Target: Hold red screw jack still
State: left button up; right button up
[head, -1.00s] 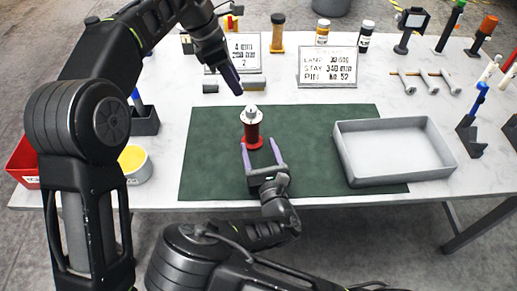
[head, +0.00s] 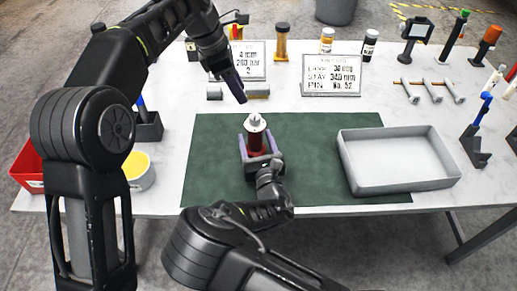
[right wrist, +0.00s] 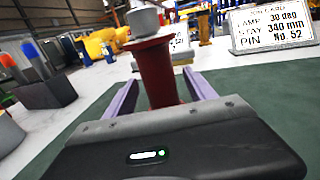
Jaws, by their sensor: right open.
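The red screw jack (head: 255,143) stands upright on the green mat (head: 315,150), with a pale metal top. In the right wrist view the jack's red body (right wrist: 158,72) rises between my right gripper's fingers. My right gripper (head: 256,142) is open, with one purple finger on each side of the jack; a gap shows at the fingers in the right wrist view (right wrist: 160,95). My left gripper (head: 239,92) hangs above and left of the jack's top, apart from it. Its fingers overlap from this angle, so its opening is unclear.
A grey tray (head: 400,187) sits on the mat's right side. Two cards, one reading PIN No. 52 (head: 331,76), stand behind. A red bin (head: 28,170) and a yellow-filled tub (head: 138,170) are at left. Metal pins (head: 422,91) lie at the back right.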

jog(key=shift+w+a, duration=0.1)
jog(key=shift+w, duration=0.4)
grip_shut()
dwell(0.4)
dwell(0.4)
